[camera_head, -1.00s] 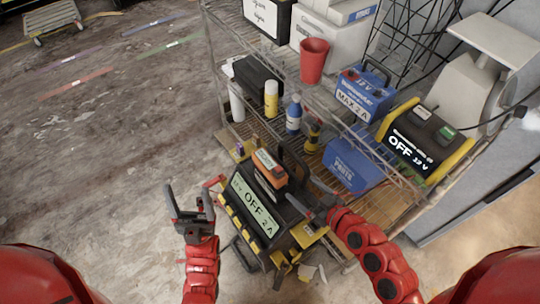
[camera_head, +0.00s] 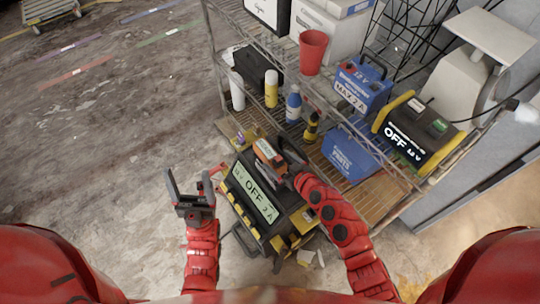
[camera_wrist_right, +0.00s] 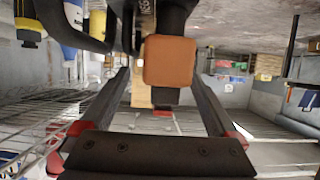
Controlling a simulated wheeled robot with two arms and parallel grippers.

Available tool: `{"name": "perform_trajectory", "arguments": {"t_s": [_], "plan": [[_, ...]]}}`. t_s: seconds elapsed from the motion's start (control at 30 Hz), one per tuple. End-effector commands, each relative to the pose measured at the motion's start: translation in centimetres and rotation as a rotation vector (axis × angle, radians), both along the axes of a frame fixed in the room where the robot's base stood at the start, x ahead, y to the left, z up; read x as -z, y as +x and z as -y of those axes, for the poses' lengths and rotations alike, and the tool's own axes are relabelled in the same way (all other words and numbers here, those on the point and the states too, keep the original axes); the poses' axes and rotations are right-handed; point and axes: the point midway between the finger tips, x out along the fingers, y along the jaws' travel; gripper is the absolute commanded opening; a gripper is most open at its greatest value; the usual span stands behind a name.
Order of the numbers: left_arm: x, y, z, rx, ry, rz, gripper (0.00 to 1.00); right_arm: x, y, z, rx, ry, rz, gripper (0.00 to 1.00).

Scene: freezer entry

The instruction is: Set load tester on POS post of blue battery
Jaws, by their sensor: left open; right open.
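An orange and black handheld device (camera_head: 268,152), which looks like the load tester, sits on top of a black unit (camera_head: 258,195) reading OFF 2 A. My right gripper (camera_head: 288,158) is open at the device's right side. In the right wrist view the device's orange end (camera_wrist_right: 170,61) shows between and beyond the two open fingers; I cannot tell if they touch it. A blue 12 V case marked MAX 2 A (camera_head: 362,88), possibly the blue battery, stands on the shelf; its posts are not clear. My left gripper (camera_head: 188,178) is open and empty, left of the black unit.
The wire shelf (camera_head: 385,205) holds a red cup (camera_head: 312,52), several bottles, a blue PARTS bin (camera_head: 350,155) and a yellow-black OFF unit (camera_head: 415,132). Its front rail stands behind the black unit.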

Motion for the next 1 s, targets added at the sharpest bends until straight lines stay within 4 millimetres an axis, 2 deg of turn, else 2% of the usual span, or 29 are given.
{"name": "perform_trajectory", "arguments": {"t_s": [0.2, 0.33, 0.67, 1.0], "plan": [[-1.7, 0.0, 0.0, 0.0, 0.0, 0.0, 0.75, 0.0, 1.9, -2.3, -0.001, 0.004, 0.001, 0.95], [-1.3, 0.0, 0.0, 0.0, 0.0, 0.0, 0.75, 1.0, 2.9, -2.8, 0.0, 0.003, -0.002, 0.95], [-1.3, 0.0, 0.0, 0.0, 0.0, 0.0, 0.75, 1.2, 3.3, -3.1, 0.0, 0.001, 0.0, 0.93], [-1.3, 0.0, 0.0, 0.0, 0.0, 0.0, 0.75, 1.2, 3.3, -3.1, 0.0, 0.001, 0.0, 0.32]]}}
